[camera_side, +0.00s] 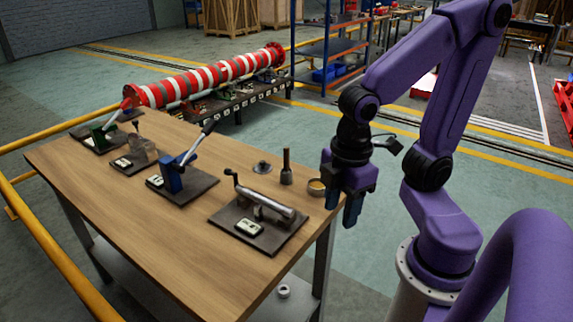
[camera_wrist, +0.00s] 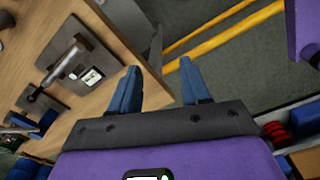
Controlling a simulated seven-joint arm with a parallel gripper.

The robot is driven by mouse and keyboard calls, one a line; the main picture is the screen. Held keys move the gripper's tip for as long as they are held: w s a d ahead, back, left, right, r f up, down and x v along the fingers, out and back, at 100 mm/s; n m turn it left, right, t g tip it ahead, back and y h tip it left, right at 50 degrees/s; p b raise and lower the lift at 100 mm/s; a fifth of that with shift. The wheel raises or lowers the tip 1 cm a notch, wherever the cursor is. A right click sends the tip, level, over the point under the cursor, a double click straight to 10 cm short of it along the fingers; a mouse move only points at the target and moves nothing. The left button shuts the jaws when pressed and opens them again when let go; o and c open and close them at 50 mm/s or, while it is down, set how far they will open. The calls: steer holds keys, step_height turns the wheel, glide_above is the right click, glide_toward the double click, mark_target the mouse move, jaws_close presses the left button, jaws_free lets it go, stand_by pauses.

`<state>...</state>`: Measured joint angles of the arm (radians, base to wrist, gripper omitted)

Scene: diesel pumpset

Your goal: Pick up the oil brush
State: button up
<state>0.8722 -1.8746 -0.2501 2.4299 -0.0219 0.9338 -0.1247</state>
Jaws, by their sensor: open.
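A small dark upright object (camera_side: 287,168) with a narrow top and wider base stands near the table's right edge in the side view. It is the likeliest oil brush, but its bristles cannot be made out. My gripper (camera_side: 340,203) hangs fingers down just off the table's right edge, to the right of that object and apart from it. In the wrist view the two blue fingers (camera_wrist: 160,70) are spread, with nothing between them but table edge and floor. I cannot clearly identify the brush in the wrist view.
A brass-coloured ring (camera_side: 317,187) lies close left of my gripper, and a small flanged part (camera_side: 262,167) beyond. A metal cylinder fixture (camera_side: 262,213) and several lever fixtures sit on the wooden table (camera_side: 165,235). Yellow rails (camera_side: 60,255) run along the left.

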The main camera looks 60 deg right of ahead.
steer(key=w+r+n, duration=0.1)
steer(key=w+r, duration=0.1)
steer(key=w, duration=0.7)
steer(key=n+h, duration=0.3)
steer(key=n, duration=0.1)
glide_toward(286, 147)
steer(key=x, duration=0.9)
steer(key=shift+f, duration=0.2)
steer(key=shift+a+x, duration=0.2)
steer(key=shift+x, duration=1.15)
steer(key=shift+a+x, duration=0.2)
steer(key=shift+x, duration=1.15)
steer(key=shift+s+f, duration=0.1)
steer(key=shift+s, duration=0.1)
steer(key=shift+c, duration=0.3)
jaws_close()
